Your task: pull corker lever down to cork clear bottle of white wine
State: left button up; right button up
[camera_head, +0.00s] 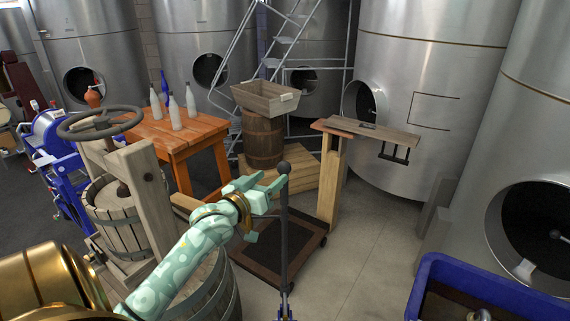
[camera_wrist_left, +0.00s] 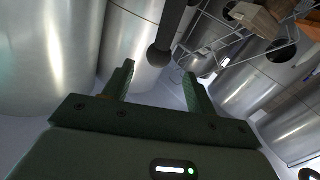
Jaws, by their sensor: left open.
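The corker lever (camera_head: 284,225) is a dark rod standing nearly upright, with a black ball knob (camera_head: 284,168) at its top. My left gripper (camera_head: 272,186) is open beside the upper rod, just below knob height. In the left wrist view the knob (camera_wrist_left: 159,56) and rod (camera_wrist_left: 174,18) show beyond the open fingers (camera_wrist_left: 158,82), between them in the picture. I cannot tell whether they touch. Blue corker parts (camera_head: 286,308) show at the bottom edge. The corker's bottle is out of view. My right gripper is not in view.
An orange table (camera_head: 172,131) holds several pale bottles (camera_head: 191,101) and a blue one. A wooden press (camera_head: 118,205) stands left, a barrel below my arm. A wooden stand (camera_head: 330,180) is behind the lever. A blue crate (camera_head: 505,287) sits lower right. Floor is clear at centre right.

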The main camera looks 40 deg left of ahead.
aim_at(280, 170)
pick_arm(q)
jog(key=w, duration=0.6)
jog(key=shift+w+a+r+p, duration=0.1)
jog(key=shift+w+a+p, duration=0.2)
jog(key=shift+p, duration=0.05)
jog(key=shift+w+a, duration=0.15)
jog(key=shift+w, duration=0.3)
jog(key=shift+c, duration=0.4)
